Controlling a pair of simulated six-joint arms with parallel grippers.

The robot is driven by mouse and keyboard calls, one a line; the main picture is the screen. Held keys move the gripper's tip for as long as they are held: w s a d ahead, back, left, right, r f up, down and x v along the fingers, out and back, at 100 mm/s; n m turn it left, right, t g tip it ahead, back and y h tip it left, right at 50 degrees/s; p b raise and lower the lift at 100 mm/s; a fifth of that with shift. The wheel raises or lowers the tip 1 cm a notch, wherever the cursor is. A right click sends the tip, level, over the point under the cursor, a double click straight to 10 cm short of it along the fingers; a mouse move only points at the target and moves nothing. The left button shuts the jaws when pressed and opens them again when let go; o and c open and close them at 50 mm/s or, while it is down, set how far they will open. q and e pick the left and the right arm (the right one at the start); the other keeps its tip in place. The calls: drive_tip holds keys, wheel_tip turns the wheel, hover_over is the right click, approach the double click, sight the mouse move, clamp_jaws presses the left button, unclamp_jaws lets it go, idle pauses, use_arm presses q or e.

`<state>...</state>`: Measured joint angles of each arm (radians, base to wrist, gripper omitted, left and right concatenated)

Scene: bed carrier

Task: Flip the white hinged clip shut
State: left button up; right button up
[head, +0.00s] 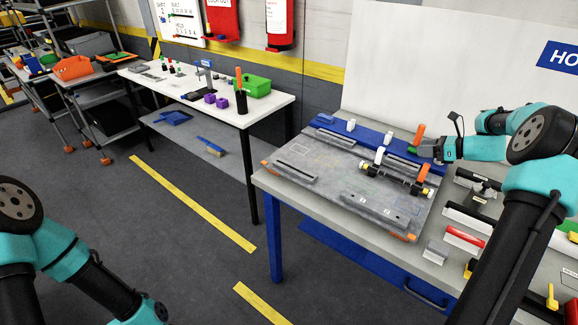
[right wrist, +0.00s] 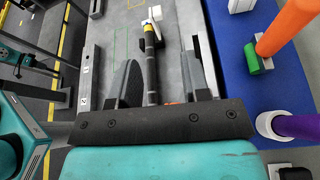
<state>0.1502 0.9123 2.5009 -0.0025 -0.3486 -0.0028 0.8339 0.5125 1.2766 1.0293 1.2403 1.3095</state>
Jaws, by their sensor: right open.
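The white hinged clip (head: 379,156) stands up from the dark shaft on the grey fixture plate (head: 345,203) in the head view. In the right wrist view, a white piece that looks like this clip (right wrist: 155,13) is at the far end of the shaft (right wrist: 151,75), beside a yellow band. My right gripper (head: 413,150) is above the right side of the plate, apart from the clip. In the right wrist view its fingers (right wrist: 160,58) are spread and empty, with the shaft seen between them. My left gripper is out of the head view.
An orange-handled tool (head: 418,134) with a green foot stands close to my right gripper, on the blue strip (head: 332,134). White blocks (head: 351,125) also stand on that strip. Another orange part (head: 423,171) is at the shaft's right end.

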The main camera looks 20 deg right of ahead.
drive_tip(key=v, duration=0.4)
drive_tip(key=w+a+f+n, duration=0.2)
drive_tip(key=w+a, duration=0.4)
drive_tip(key=a, duration=0.4)
drive_tip(key=w+a+f+n, duration=0.1)
drive_tip(key=w+a+n, duration=0.1)
drive_tip(key=w+a, duration=0.7)
drive_tip(key=a+f+n+g, duration=0.1)
drive_tip(key=a+f+n, duration=0.1)
drive_tip(key=a, duration=1.1)
drive_tip(key=a+f+n+g, duration=0.1)
drive_tip(key=a+n, duration=0.1)
drive_tip(key=a, duration=1.1)
drive_tip(key=shift+a+f+g, duration=0.35)
drive_tip(key=shift+g, duration=0.05)
drive_tip(key=shift+s, duration=0.15)
